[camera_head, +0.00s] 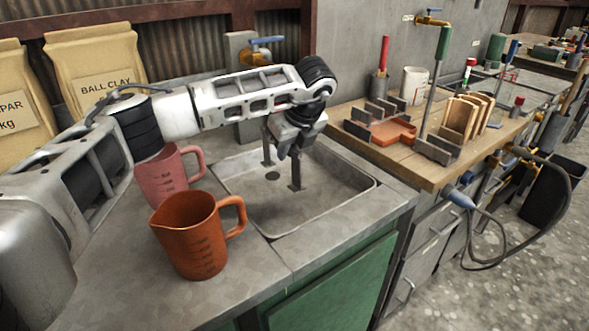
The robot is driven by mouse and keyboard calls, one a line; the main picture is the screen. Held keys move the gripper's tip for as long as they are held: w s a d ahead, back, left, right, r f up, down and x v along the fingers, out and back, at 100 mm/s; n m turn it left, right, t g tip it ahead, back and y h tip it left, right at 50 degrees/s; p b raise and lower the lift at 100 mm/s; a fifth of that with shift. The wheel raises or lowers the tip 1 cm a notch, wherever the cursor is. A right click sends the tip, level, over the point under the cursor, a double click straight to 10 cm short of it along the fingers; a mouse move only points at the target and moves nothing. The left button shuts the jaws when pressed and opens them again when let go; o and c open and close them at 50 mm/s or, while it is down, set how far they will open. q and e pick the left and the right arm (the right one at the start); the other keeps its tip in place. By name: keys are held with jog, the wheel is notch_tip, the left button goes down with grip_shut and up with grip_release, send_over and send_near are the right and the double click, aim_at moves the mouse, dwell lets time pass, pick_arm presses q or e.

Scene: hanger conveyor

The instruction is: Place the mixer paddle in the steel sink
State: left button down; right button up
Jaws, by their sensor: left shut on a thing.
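My left gripper (283,168) points down over the steel sink (240,205), with its two dark fingers spread apart, one nearer than the other. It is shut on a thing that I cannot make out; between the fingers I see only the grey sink. The sink is a shallow basin set in the counter, with a dark drain near its middle. I cannot identify the mixer paddle for sure. A tool with a green handle and long thin shaft (434,85) stands upright on the wooden bench to the right. My right gripper is not in view.
An orange measuring jug (193,238) and a pink jug (163,178) stand on the counter left of the sink. A tap (262,52) is behind the basin. The wooden bench (440,172) holds racks and a white cup (415,84). Clay bags (95,62) stand at the back left.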

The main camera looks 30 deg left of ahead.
pick_arm(q)
notch_tip(320, 180, down, 2)
jog(key=shift+w+a+f+b, duration=0.1)
jog(key=shift+b, duration=0.55)
jog(key=shift+f, duration=0.35)
notch_tip(320, 180, down, 4)
jog(key=b, duration=0.2)
jog(key=shift+b, duration=0.3)
jog(key=shift+f, duration=0.1)
jog(key=c, duration=1.5)
grip_release()
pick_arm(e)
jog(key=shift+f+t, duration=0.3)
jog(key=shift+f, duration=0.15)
